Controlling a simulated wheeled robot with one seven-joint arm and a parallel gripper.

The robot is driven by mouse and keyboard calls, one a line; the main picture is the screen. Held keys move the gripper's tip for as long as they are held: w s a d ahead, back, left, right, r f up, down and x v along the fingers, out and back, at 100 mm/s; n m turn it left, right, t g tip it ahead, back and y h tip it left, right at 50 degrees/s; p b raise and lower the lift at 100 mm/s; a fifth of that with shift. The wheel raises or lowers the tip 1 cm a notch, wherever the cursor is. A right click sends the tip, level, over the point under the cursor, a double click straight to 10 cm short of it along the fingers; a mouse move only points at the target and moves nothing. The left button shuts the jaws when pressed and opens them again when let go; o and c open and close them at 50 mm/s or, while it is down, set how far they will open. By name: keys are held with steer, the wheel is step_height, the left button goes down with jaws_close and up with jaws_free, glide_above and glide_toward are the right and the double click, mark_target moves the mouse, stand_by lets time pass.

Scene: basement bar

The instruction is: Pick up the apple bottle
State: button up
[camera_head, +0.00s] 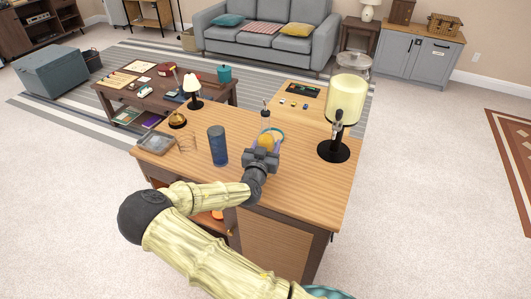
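My gripper (263,151) is low over the wooden cabinet top (305,175), pointing away from the camera. Just beyond its fingers is a small orange-and-purple object (266,140), partly hidden by the gripper. I cannot tell whether the fingers touch it or how far apart they are. Right behind stands a slim clear bottle (265,118) with a dark top. A blue cylinder (217,147) stands upright to the left of the gripper, apart from it. No apple marking is readable, so I cannot tell for sure which of these is the apple bottle.
A drink dispenser (346,100) with pale yellow liquid stands on the right of the top. A clear glass (187,143), grey tray (157,143), gold bell (177,120) and small lamp (193,90) are on the left. The front right of the top is bare.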

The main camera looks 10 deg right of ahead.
mark_target(267, 119)
steer(key=shift+r, duration=0.1)
jaws_close()
steer(key=shift+r, duration=0.1)
step_height(267, 119, up, 10)
steer(key=shift+f, duration=0.1)
stand_by(0.3)
stand_by(0.5)
